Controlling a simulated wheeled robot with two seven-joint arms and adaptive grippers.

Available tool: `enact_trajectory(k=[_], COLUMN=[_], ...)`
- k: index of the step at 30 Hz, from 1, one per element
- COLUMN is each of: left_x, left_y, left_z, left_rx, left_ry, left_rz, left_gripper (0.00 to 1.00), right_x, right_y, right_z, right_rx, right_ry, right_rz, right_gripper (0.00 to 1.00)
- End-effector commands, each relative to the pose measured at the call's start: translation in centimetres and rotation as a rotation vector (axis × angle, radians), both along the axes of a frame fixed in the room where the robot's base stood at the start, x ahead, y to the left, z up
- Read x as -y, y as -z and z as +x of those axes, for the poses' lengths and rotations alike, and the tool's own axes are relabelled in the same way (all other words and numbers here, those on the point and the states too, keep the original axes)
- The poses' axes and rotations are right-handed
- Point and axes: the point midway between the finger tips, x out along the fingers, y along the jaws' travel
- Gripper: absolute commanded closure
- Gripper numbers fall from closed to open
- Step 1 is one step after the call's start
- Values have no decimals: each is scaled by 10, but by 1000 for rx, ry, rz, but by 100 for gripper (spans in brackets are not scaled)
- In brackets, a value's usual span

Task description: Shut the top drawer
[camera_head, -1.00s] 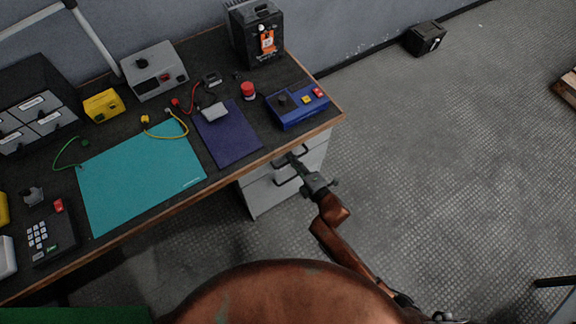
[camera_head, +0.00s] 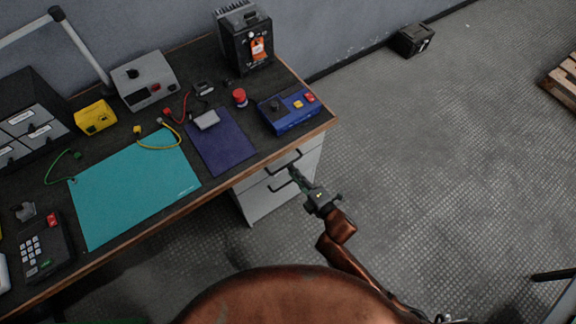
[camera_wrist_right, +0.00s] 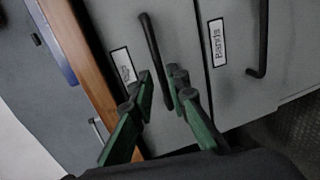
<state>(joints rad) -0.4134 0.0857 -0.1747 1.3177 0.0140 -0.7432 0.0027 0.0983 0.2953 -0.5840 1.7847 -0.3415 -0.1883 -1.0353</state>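The top drawer (camera_wrist_right: 110,25) is grey, with a black bar handle (camera_wrist_right: 151,50) and a small label. It sits right below the wooden table edge, in the cabinet (camera_head: 262,203) under the table's right end. Its front looks close to flush with the drawer below; I cannot tell whether a small gap is left. My right gripper (camera_head: 294,172) is in front of the drawer handles. In the wrist view its green fingers (camera_wrist_right: 162,80) are apart, with the top handle's lower part showing between them; contact is unclear. My left gripper is not in view.
A second drawer labelled "Bands" (camera_wrist_right: 235,60) with its own handle is below. The table edge (camera_head: 310,138) overhangs the cabinet close to my right gripper. A blue control box (camera_head: 290,113) stands near that corner. The floor to the right is open.

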Motion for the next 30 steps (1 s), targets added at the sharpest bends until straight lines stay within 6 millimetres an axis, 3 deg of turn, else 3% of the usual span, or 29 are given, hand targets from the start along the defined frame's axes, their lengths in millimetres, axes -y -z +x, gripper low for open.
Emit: enact_trajectory(k=[6,12,30], left_x=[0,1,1], left_y=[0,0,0], left_z=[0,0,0], left_rx=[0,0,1], left_ry=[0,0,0], left_rz=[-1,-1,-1], left_gripper=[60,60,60], right_x=[22,32,34], right_y=[-8,-13,-14], right_z=[-37,-53,-56], right_rx=[-1,-1,0], right_ry=[-1,-1,-1], right_rz=[0,1,2], right_gripper=[85,85,85])
